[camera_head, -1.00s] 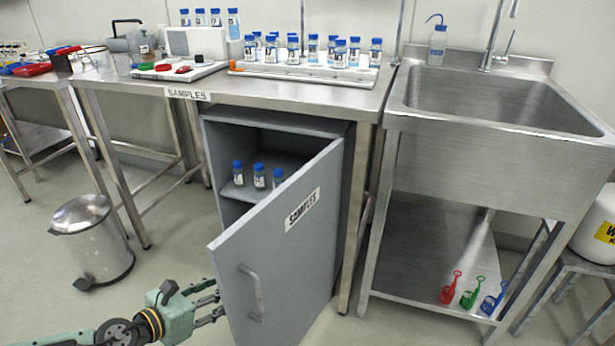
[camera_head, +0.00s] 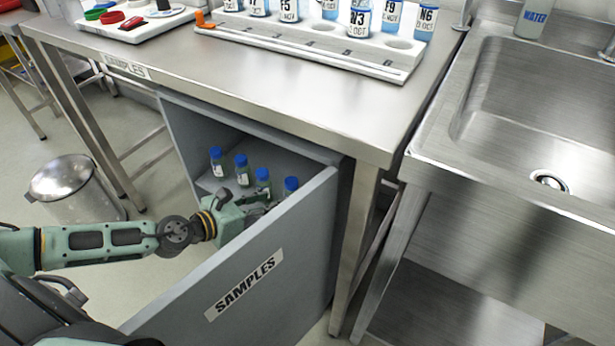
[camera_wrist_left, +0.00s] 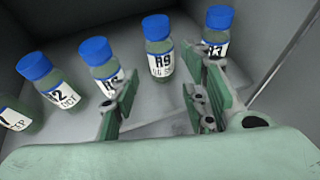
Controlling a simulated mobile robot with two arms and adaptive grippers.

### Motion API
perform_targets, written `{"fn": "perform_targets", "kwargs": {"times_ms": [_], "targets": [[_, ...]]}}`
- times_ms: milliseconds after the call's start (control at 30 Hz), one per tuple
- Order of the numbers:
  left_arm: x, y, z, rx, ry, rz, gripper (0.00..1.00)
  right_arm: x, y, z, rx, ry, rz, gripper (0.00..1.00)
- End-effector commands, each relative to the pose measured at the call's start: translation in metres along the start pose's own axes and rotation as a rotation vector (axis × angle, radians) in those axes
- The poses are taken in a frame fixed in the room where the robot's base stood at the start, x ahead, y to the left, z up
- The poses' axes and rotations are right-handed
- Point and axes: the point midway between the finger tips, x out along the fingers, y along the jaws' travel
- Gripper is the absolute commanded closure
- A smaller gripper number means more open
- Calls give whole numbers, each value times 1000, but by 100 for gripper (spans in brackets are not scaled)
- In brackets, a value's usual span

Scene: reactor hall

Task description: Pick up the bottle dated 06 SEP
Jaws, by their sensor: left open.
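Several blue-capped bottles stand inside the open grey cabinet (camera_head: 166,125). In the left wrist view, the bottle labelled R9 (camera_wrist_left: 160,58) stands upright in the middle, and its second line appears to read 06 S, the end being hard to read. Beside it are an R3 bottle (camera_wrist_left: 217,38), a bottle with a partly hidden R label (camera_wrist_left: 106,74), an R2 bottle (camera_wrist_left: 58,90) marked OCT, and one cut off at the left edge (camera_wrist_left: 14,116) ending in EP. My left gripper (camera_wrist_left: 168,100) is open and empty, its fingers short of R9, which lies between them in the picture.
The cabinet door (camera_head: 240,270), marked SAMPLES, stands open in front of my left arm. The steel table (camera_head: 290,85) above carries a rack (camera_head: 330,55) with more bottles. A sink (camera_head: 510,120) is at right, a bin (camera_head: 65,180) at left.

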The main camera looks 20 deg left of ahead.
Motion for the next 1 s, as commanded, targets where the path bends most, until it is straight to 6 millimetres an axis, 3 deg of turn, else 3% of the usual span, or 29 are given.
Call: {"fn": "perform_targets", "kwargs": {"times_ms": [133,300,467,667,1000], "targets": [[3,0,0,-2,-1,1,58,-1,0,1,0,-7,-1,60],[16,1,2,-4,-3,3,58,-7,0,29,3,-115,-1,60],[25,0,2,-2,-1,0,58,-10,2,41,5,-166,3,60],[36,-1,4,-2,-2,0,58,-14,3,40,5,-171,5,60],[75,-3,6,-1,-2,1,58,-16,3,38,6,-169,5,60]]}}
